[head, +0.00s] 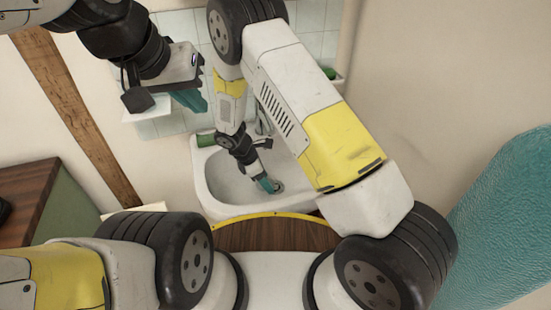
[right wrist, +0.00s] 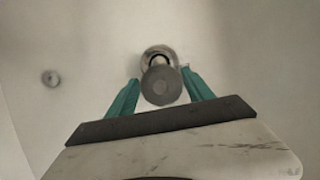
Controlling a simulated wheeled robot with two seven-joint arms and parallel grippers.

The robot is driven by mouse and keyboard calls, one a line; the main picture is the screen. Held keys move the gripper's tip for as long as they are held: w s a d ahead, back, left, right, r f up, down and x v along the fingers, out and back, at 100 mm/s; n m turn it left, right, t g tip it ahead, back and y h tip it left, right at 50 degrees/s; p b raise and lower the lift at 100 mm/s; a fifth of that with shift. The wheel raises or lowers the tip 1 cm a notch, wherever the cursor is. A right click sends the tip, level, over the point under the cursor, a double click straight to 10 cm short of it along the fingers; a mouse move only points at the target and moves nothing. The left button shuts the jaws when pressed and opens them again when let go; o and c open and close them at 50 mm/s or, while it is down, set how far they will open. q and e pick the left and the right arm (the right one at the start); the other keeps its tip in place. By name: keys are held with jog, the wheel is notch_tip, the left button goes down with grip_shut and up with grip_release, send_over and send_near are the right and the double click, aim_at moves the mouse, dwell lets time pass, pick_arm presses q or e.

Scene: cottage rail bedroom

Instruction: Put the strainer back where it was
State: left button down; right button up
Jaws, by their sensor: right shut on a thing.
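The white sink basin (head: 222,185) stands below a tiled wall. My right gripper (head: 268,184) reaches down into it, close to the drain (head: 278,187). In the right wrist view its teal fingers (right wrist: 161,76) are shut on the strainer (right wrist: 161,87), a small round grey piece. The strainer is in front of the metal drain ring (right wrist: 157,52) and partly covers it. I cannot tell whether it touches the ring. My left gripper (head: 190,100) is raised at the upper left, before the tiles, away from the sink; its finger gap is not clear.
A green item (head: 205,140) lies on the basin's left rim. A white shelf (head: 145,115) is behind my left gripper. A brown-topped cabinet (head: 30,185) is at the left, and a large teal surface (head: 505,220) at the right. A small round fitting (right wrist: 50,78) is in the basin.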

jog(key=d, duration=0.2)
jog(key=w+d, duration=0.1)
jog(key=shift+d+f, duration=0.2)
jog(key=shift+d, duration=0.15)
jog(key=shift+a+f, duration=0.1)
jog(key=shift+f, duration=0.3)
jog(key=o, duration=1.3)
jog(key=shift+f, duration=0.1)
jog(key=v, duration=1.2)
